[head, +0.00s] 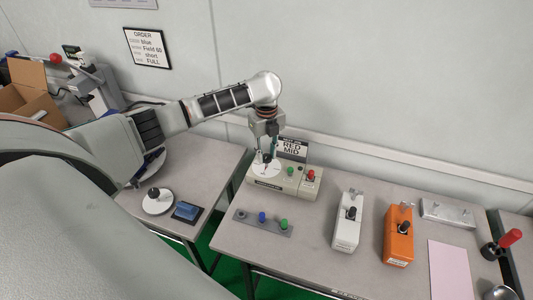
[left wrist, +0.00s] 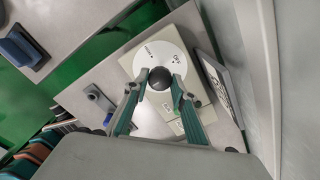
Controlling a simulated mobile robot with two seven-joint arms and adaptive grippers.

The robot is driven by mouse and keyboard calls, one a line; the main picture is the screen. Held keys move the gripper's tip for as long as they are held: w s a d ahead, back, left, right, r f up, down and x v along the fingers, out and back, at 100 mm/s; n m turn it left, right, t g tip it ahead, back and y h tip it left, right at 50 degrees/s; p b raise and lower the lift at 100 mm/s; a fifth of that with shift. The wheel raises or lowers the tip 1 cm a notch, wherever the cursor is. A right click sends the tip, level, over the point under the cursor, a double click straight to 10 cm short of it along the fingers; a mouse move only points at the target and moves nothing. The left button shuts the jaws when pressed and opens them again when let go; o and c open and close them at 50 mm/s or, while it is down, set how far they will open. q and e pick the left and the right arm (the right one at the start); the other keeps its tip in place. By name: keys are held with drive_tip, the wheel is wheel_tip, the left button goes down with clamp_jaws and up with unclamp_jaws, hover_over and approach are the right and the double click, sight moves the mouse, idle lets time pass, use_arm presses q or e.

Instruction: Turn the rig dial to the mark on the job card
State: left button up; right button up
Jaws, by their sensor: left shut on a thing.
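The rig (head: 297,186) is a beige box near the back left of the right-hand table, with a red and a green button on top. Its white dial disc (head: 258,171) carries a round black knob, seen clearly in the left wrist view (left wrist: 161,78). The disc has printed marks; one looks like OFF, the others are too small to read. The job card (head: 292,148) stands behind the rig and reads RED MID. My left gripper (head: 267,156) points down over the dial, its green-edged fingers shut on the black knob (left wrist: 152,84). My right gripper is not in view.
A grey strip (head: 262,223) with blue and green knobs lies in front of the rig. A white tester (head: 347,221) and an orange tester (head: 398,235) stand to the right, beside a pink sheet (head: 449,270). A wall sign (head: 148,49) hangs behind. A gap separates the two tables.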

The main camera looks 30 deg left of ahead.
sight(266, 157)
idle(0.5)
use_arm(q)
drive_tip(key=o, duration=1.1)
wheel_tip(266, 157, up, 12)
drive_tip(key=shift+s, duration=0.1)
